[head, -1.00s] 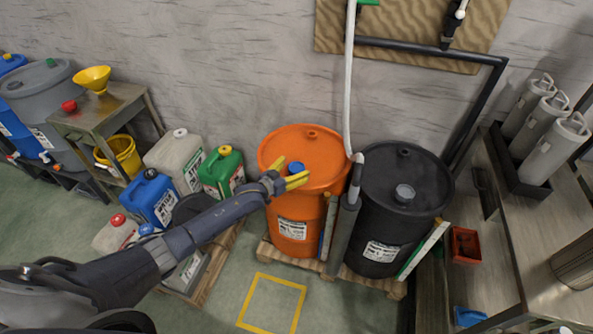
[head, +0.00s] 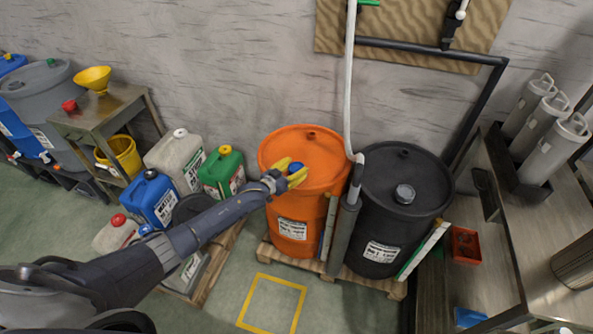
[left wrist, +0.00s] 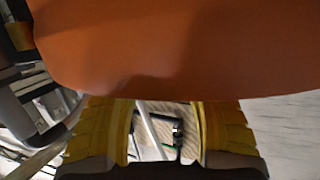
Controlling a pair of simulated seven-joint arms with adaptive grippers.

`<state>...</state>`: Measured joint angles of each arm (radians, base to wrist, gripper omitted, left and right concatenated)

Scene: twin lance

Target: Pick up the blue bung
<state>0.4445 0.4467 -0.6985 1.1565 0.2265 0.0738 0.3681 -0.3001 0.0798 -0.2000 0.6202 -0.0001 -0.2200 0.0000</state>
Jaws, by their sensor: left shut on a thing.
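The blue bung (head: 297,168) sits at the top of the orange drum (head: 318,152), toward its front left. My left gripper (head: 294,169) reaches in from the left, with one yellow finger on each side of the bung, shut on it. The bung appears at the drum top; I cannot tell whether it is lifted at all. In the left wrist view, the orange drum (left wrist: 150,50) fills the upper part and hides the fingertips, and the bung does not show. My right gripper is not in view.
A black drum (head: 385,215) with a grey cap stands right of the orange one. A white pipe (head: 348,90) comes down between them. Jerrycans (head: 172,160) crowd the left. A bench (head: 530,225) stands at the right. The floor in front is clear.

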